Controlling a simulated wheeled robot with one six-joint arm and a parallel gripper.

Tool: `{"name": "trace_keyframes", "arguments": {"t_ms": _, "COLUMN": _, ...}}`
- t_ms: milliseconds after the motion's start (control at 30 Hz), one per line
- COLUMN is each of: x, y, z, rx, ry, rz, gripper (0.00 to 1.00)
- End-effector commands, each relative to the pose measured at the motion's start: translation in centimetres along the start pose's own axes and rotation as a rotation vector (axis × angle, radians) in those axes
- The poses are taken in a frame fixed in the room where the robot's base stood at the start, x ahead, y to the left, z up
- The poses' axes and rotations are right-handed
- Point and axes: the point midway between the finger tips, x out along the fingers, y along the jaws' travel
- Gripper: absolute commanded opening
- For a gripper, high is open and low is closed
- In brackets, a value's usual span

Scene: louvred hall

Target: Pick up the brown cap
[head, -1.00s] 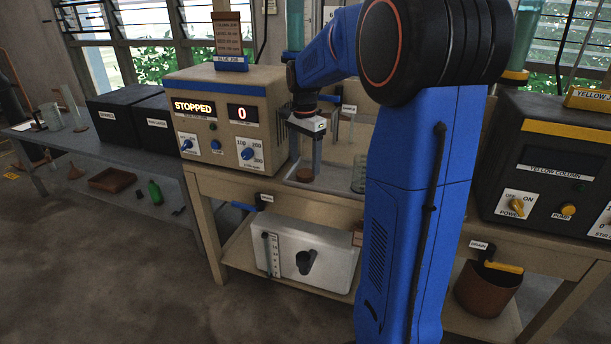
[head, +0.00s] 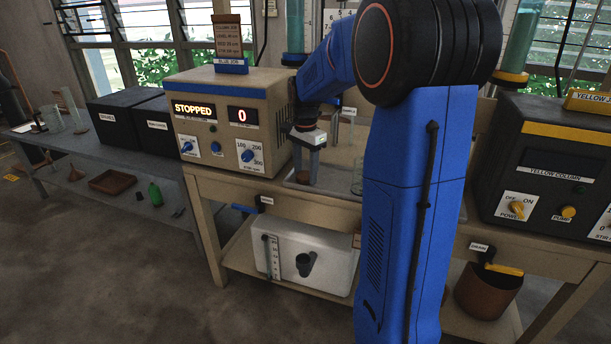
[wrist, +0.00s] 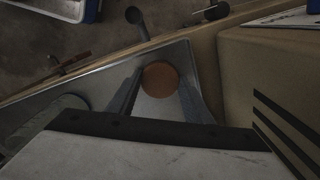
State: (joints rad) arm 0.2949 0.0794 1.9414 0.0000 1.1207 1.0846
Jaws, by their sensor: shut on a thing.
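The brown cap (wrist: 160,79) is a round disc in the wrist view. It lies between the two fingers of my gripper (wrist: 162,92) over the corner of a grey metal tray (wrist: 52,105). In the head view, my gripper (head: 308,178) reaches down into the tray (head: 330,184) in front of the beige control box, and the cap (head: 303,177) is a small brown patch at the fingertips, partly hidden by the fingers. The gripper is shut on the cap. I cannot tell whether the cap touches the tray floor.
The beige box (head: 228,118) reading STOPPED and 0 stands close left of my gripper. A glass beaker (head: 357,176) stands to its right in the tray. A black yellow-column box (head: 550,165) is far right. A white container (head: 306,257) sits on the shelf below.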

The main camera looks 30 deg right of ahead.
Motion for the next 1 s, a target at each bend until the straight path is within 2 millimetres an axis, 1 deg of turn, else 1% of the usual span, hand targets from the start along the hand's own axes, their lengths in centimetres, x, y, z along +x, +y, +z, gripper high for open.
{"name": "trace_keyframes", "arguments": {"t_ms": 167, "x": -0.8, "y": 0.0, "z": 0.0, "rx": 0.000, "ry": 0.001, "rz": -0.001, "gripper": 0.25}}
{"name": "trace_keyframes", "arguments": {"t_ms": 267, "x": -2.2, "y": -0.1, "z": 0.0, "rx": 0.000, "ry": 0.002, "rz": -0.003, "gripper": 0.25}}
{"name": "trace_keyframes", "arguments": {"t_ms": 367, "x": -4.3, "y": -0.1, "z": -0.1, "rx": 0.000, "ry": 0.002, "rz": -0.004, "gripper": 0.25}}
{"name": "trace_keyframes", "arguments": {"t_ms": 500, "x": -7.8, "y": -0.1, "z": 0.0, "rx": 0.000, "ry": 0.002, "rz": -0.004, "gripper": 0.25}}
{"name": "trace_keyframes", "arguments": {"t_ms": 700, "x": -12.5, "y": -0.1, "z": 0.0, "rx": 0.000, "ry": 0.001, "rz": -0.002, "gripper": 0.25}}
{"name": "trace_keyframes", "arguments": {"t_ms": 833, "x": -15.0, "y": -0.1, "z": 0.0, "rx": 0.000, "ry": 0.001, "rz": -0.002, "gripper": 0.25}}
{"name": "trace_keyframes", "arguments": {"t_ms": 1000, "x": -17.1, "y": 0.0, "z": 0.0, "rx": 0.000, "ry": 0.001, "rz": -0.001, "gripper": 0.25}}
